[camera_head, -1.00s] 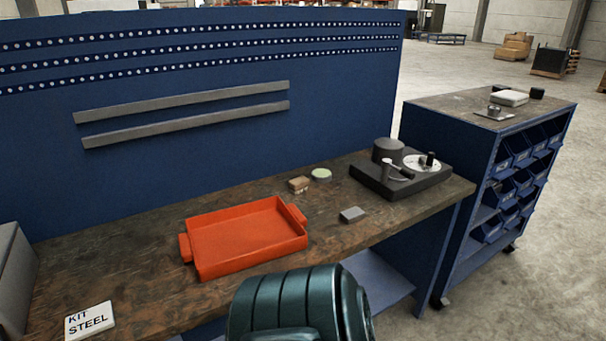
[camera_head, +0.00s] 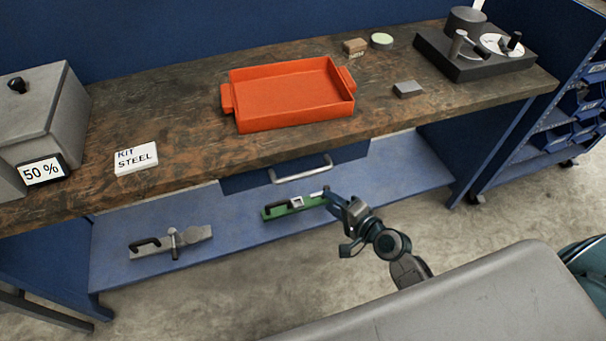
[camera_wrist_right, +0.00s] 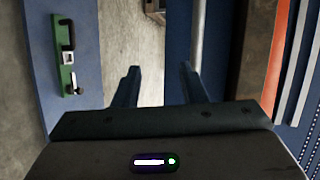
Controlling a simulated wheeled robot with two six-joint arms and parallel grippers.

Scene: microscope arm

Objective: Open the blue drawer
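The blue drawer (camera_head: 246,182) sits under the front edge of the workbench and looks shut. Its pale bar handle (camera_head: 301,170) spans the front. In the right wrist view the handle (camera_wrist_right: 197,40) runs along the drawer front (camera_wrist_right: 222,50), beyond the right-hand finger. My right gripper (camera_head: 328,194) is just below and in front of the handle's right end. In the right wrist view its two fingers (camera_wrist_right: 160,80) are spread with nothing between them, and the handle is not held. My left gripper is not in view.
The workbench (camera_head: 190,120) carries a red tray (camera_head: 290,95), a KIT STEEL sign (camera_head: 136,158) and a grey box (camera_head: 45,110). The lower shelf (camera_head: 225,235) holds a green tool (camera_head: 290,208) and a grey clamp-like tool (camera_head: 172,242).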

